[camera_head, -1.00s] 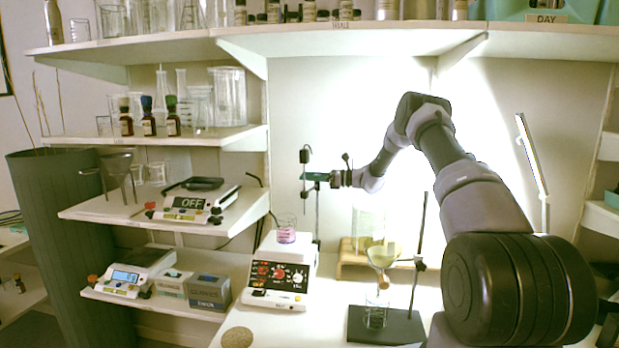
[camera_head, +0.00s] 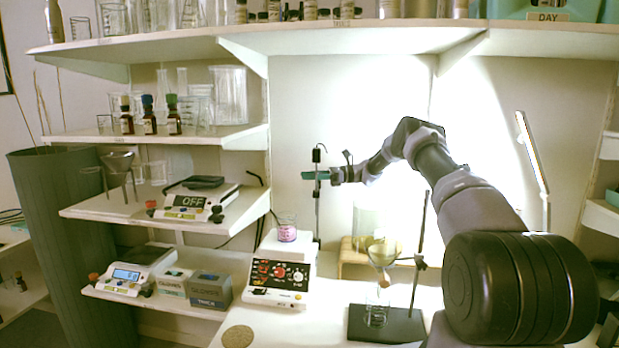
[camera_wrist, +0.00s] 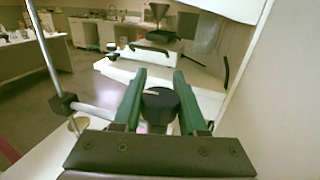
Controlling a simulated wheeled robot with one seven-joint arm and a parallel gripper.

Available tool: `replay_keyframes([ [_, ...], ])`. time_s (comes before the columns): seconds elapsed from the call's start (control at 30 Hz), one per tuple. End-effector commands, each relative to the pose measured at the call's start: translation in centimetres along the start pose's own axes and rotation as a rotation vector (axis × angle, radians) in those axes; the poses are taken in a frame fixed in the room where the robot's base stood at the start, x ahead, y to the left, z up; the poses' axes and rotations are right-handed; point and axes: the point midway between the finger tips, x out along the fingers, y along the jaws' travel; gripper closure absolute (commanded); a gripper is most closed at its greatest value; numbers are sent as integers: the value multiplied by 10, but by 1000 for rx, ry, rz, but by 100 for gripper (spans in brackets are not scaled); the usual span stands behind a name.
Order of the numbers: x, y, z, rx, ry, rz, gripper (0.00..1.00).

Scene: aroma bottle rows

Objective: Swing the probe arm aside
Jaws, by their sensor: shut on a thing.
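The probe arm's black round head (camera_wrist: 160,105) sits between the two green fingers of my gripper (camera_wrist: 163,85) in the wrist view. My gripper is shut on it. A thin horizontal rod runs left from near the head to a dark clamp (camera_wrist: 66,104) on an upright metal post (camera_wrist: 42,45). In the head view my gripper (camera_head: 308,175) reaches in from the right, across the upright post (camera_head: 317,215) behind the hotplate (camera_head: 281,275). The probe's lower part cannot be told apart from the post there. A beaker of pink liquid (camera_head: 287,234) stands on the hotplate.
A funnel on a stand (camera_head: 382,252) with a dark base (camera_head: 386,325) stands right of the hotplate, below my arm. A balance marked OFF (camera_head: 190,205) is on the shelf to the left. Bench in front of the hotplate is mostly clear.

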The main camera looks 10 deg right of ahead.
Motion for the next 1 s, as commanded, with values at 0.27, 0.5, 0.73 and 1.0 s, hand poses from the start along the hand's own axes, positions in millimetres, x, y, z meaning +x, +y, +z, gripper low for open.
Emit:
replay_keyframes([
  [0.27, 0, 0, 0, -1, 1, -1, 29],
  [0.5, 0, 0, 1, -1, 0, -1, 29],
  [0.73, 0, 0, 28, -4, 0, -2, 29],
  [1.0, -1, 0, 78, -2, 0, -1, 29],
])
